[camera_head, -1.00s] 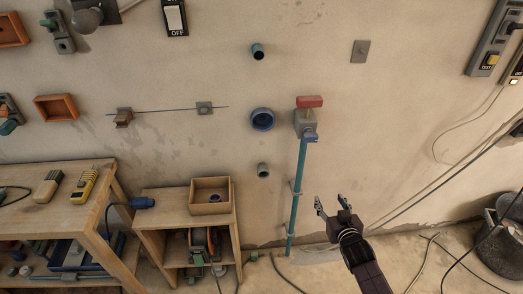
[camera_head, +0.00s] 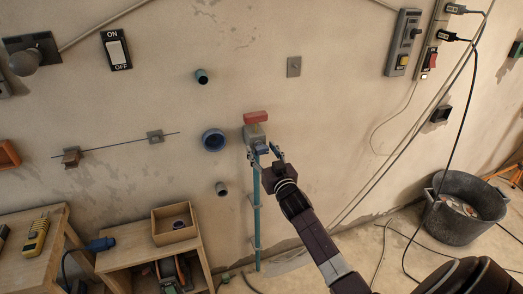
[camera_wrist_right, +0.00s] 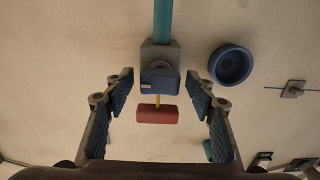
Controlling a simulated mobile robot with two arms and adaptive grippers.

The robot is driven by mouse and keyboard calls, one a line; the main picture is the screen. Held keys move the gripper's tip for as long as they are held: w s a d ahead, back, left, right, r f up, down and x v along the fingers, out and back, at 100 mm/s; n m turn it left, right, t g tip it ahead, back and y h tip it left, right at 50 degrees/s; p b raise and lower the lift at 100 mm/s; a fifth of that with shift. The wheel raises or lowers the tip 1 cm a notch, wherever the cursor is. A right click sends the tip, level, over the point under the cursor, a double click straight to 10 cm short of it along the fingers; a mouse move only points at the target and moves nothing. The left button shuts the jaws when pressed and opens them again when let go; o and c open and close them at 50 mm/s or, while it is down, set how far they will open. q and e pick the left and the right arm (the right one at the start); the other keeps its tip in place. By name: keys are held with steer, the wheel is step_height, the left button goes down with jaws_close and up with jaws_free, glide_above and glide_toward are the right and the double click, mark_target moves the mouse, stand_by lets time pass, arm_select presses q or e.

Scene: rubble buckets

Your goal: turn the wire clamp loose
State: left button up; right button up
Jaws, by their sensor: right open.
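The wrist view shows part of the wire and the grey plate (camera_wrist_right: 293,89) at the right edge. My right gripper (camera_head: 268,152) is open and empty, just below a grey valve box (camera_head: 254,133) with a red handle (camera_head: 255,117) and a blue front part (camera_wrist_right: 159,82). In the wrist view its fingers stand on either side of the blue part, without visible contact. My left gripper is out of view.
A teal pipe (camera_head: 257,215) runs down from the valve box. A blue ring (camera_head: 213,140) and two pipe stubs (camera_head: 201,76) (camera_head: 221,188) stick out of the wall nearby. An open box (camera_head: 159,238) stands on the low bench; a rubble bucket (camera_head: 458,225) is at right.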

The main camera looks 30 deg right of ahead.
steer(key=shift+w, duration=0.25)
steer(key=c, duration=1.2)
